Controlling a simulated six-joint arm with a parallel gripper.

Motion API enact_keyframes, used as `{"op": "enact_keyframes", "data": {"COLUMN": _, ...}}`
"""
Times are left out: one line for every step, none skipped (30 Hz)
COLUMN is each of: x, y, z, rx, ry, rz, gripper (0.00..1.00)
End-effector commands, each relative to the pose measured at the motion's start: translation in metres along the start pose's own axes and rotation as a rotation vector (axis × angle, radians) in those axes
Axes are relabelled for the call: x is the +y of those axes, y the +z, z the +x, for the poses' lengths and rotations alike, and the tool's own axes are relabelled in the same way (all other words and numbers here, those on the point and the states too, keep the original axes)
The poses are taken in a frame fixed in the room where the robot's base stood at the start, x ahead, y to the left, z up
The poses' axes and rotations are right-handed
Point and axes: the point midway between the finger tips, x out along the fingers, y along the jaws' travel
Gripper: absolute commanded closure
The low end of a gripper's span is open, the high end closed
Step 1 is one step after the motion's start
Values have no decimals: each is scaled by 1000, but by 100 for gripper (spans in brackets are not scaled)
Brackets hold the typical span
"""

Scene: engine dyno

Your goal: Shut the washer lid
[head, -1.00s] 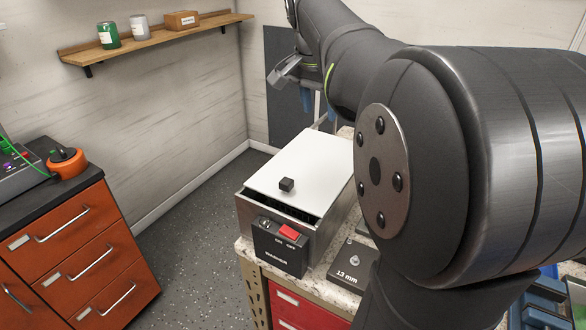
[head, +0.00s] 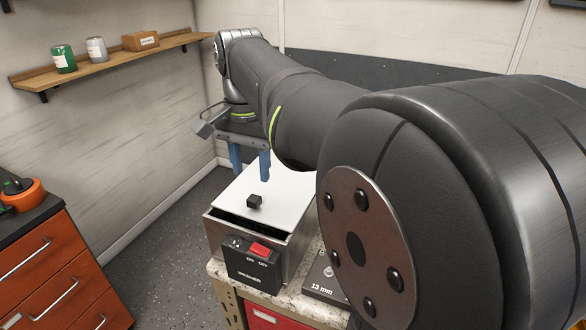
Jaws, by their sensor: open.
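The washer is a grey metal box (head: 297,245) with a black front panel marked WASHER (head: 252,268) and a red switch (head: 260,250). Its white lid (head: 285,205) covers most of the top and carries a small black knob (head: 254,201) near the front edge. A dark gap shows under the lid's front edge, so it does not look flush with the box. My gripper (head: 250,176) hangs with its two blue fingers pointing down and spread apart, empty. It is above or behind the lid's far part, beyond the knob; its exact height over the lid is hard to tell.
The washer stands on a speckled bench top (head: 285,302), with a 13 mm block (head: 322,283) to its right. My arm hides much of the right side. An orange drawer cabinet (head: 50,265) stands at left. A wall shelf (head: 115,62) holds containers and a box.

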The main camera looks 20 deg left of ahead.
Motion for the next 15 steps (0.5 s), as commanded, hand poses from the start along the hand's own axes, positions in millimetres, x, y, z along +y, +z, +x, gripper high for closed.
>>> {"op": "enact_keyframes", "data": {"x": 1, "y": 1, "z": 12, "rx": -3, "ry": 3, "rz": 0, "gripper": 55}}
{"op": "enact_keyframes", "data": {"x": 1, "y": 0, "z": 18, "rx": -2, "ry": 3, "rz": 0, "gripper": 55}}
{"op": "enact_keyframes", "data": {"x": 0, "y": 0, "z": 26, "rx": -3, "ry": 3, "rz": 0, "gripper": 55}}
{"op": "enact_keyframes", "data": {"x": 0, "y": 0, "z": 31, "rx": -2, "ry": 3, "rz": 0, "gripper": 55}}
{"op": "enact_keyframes", "data": {"x": 1, "y": 0, "z": 37, "rx": -2, "ry": 3, "rz": 0, "gripper": 55}}
{"op": "enact_keyframes", "data": {"x": 1, "y": 0, "z": 43, "rx": -2, "ry": 2, "rz": 0, "gripper": 55}}
{"op": "enact_keyframes", "data": {"x": 1, "y": 0, "z": 48, "rx": -2, "ry": 2, "rz": 0, "gripper": 55}}
{"op": "enact_keyframes", "data": {"x": 0, "y": 0, "z": 51, "rx": -1, "ry": 1, "rz": 0, "gripper": 55}}
{"op": "enact_keyframes", "data": {"x": 0, "y": 0, "z": 56, "rx": -1, "ry": 1, "rz": 0, "gripper": 55}}
{"op": "enact_keyframes", "data": {"x": 0, "y": 0, "z": 59, "rx": -1, "ry": 1, "rz": 0, "gripper": 55}}
{"op": "enact_keyframes", "data": {"x": 0, "y": 0, "z": 62, "rx": -1, "ry": 1, "rz": 0, "gripper": 55}}
{"op": "enact_keyframes", "data": {"x": 0, "y": 0, "z": 64, "rx": 0, "ry": 1, "rz": 0, "gripper": 55}}
{"op": "enact_keyframes", "data": {"x": 0, "y": 0, "z": 66, "rx": 0, "ry": 1, "rz": 0, "gripper": 55}}
{"op": "enact_keyframes", "data": {"x": 0, "y": 0, "z": 67, "rx": 0, "ry": 1, "rz": 0, "gripper": 55}}
{"op": "enact_keyframes", "data": {"x": 0, "y": 0, "z": 68, "rx": 0, "ry": 0, "rz": -1, "gripper": 55}}
